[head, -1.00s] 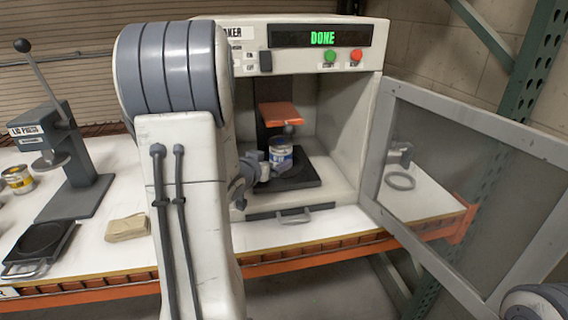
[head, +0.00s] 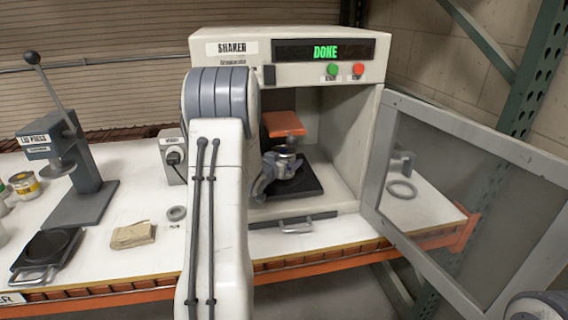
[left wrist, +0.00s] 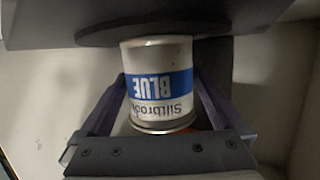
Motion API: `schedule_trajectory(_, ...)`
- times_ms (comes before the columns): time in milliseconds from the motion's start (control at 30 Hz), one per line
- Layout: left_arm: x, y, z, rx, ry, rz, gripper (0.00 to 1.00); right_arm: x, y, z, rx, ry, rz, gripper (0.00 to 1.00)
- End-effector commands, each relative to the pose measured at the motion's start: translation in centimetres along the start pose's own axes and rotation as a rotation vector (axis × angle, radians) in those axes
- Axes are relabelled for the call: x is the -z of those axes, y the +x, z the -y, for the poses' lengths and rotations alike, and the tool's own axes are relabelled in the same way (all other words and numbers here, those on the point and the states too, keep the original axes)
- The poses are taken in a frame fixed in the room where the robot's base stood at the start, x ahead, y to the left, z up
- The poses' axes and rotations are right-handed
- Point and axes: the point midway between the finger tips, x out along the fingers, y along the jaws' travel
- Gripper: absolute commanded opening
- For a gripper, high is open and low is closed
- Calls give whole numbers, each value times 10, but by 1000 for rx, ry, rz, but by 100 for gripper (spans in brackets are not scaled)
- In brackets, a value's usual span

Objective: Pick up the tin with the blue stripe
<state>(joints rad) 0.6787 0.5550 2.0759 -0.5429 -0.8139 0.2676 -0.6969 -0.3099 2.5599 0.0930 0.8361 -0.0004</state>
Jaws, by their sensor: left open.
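The tin with the blue stripe (left wrist: 158,85) stands on the black platform (head: 312,187) inside the open shaker. In the left wrist view it appears upside down, with "BLUE" on its stripe. My left gripper (head: 280,170) reaches into the shaker at the tin. In the left wrist view its two fingers (left wrist: 160,95) are open, one on each side of the tin. I cannot tell whether they touch it. In the head view the gripper hides most of the tin; only its top (head: 285,150) shows. My right gripper is not in view.
An orange plate (head: 283,123) hangs above the tin in the shaker (head: 230,47). The shaker's door (head: 460,190) is swung open to the right. A lid press (head: 85,180), a yellow-labelled tin (head: 25,186) and a tan packet (head: 133,235) are on the left of the bench.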

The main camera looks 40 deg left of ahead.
Motion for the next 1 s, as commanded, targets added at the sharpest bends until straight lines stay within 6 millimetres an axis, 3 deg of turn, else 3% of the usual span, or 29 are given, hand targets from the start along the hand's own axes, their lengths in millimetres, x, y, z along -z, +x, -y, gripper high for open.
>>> schedule_trajectory(133,0,0,0,0,0,0,100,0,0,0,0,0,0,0)
schedule_trajectory(167,0,0,0,0,0,0,92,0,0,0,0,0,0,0)
schedule_trajectory(300,0,0,0,0,0,0,39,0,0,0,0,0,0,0)
schedule_trajectory(367,0,0,0,0,0,0,17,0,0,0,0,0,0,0)
schedule_trajectory(1000,12,-4,0,0,1,-4,17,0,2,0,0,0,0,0)
